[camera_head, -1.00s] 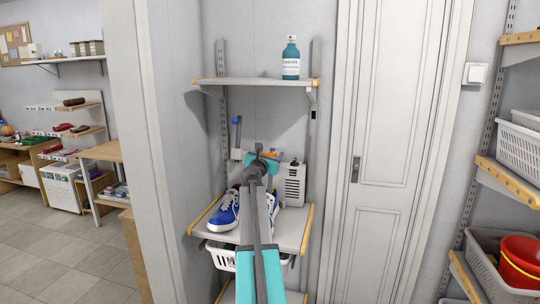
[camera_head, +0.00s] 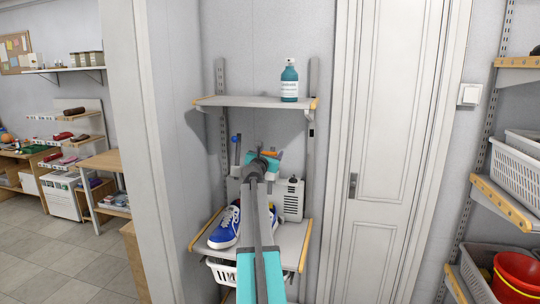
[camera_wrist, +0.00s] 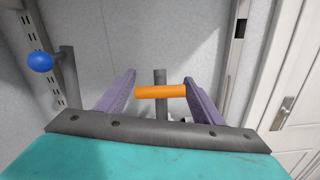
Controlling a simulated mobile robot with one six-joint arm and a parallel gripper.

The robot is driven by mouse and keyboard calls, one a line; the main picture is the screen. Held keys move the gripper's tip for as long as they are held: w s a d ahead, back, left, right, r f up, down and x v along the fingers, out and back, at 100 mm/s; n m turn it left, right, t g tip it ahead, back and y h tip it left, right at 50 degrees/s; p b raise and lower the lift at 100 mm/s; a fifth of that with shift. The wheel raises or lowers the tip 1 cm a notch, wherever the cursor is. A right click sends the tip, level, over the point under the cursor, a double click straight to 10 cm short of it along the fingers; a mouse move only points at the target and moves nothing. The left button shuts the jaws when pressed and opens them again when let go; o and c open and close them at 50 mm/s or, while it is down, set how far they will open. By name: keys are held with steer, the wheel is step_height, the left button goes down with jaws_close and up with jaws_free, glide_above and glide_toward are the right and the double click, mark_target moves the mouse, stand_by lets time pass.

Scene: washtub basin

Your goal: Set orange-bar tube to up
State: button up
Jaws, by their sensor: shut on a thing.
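The orange bar (camera_wrist: 160,92) lies across a grey tube (camera_wrist: 160,76) in the wrist view. The tube's end shows above the bar and looks upright there; its lower part is partly hidden by my gripper. My gripper (camera_wrist: 161,80) has its two purple fingers at the bar's two ends, shut on it. A second grey tube (camera_wrist: 67,76) with a blue ball (camera_wrist: 40,62) stands to the left; the ball (camera_head: 235,138) also shows in the head view.
A white box (camera_head: 291,200) and blue shoes (camera_head: 226,228) stand on the lower shelf (camera_head: 290,245). The upper shelf (camera_head: 250,101) holds a teal bottle (camera_head: 289,82). A closed door (camera_head: 385,150) is to the right.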

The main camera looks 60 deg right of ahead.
steer(key=shift+w+d+r+p, duration=0.1)
steer(key=shift+d+r+p, duration=0.15)
steer(key=shift+r+p, duration=0.45)
steer(key=shift+w+d+r+p, duration=0.1)
steer(key=shift+d+r+p, duration=0.1)
steer(key=shift+r+p, duration=0.55)
steer(key=shift+d+r+p, duration=0.25)
steer(key=shift+r+p, duration=0.15)
steer(key=shift+r, duration=0.55)
steer(key=o, duration=1.5)
steer(key=shift+c, duration=0.2)
steer(key=shift+a, duration=0.1)
steer(key=b+v, duration=0.3)
steer(key=v, duration=1)
steer(key=shift+a, duration=0.35)
steer(key=shift+s, duration=0.1)
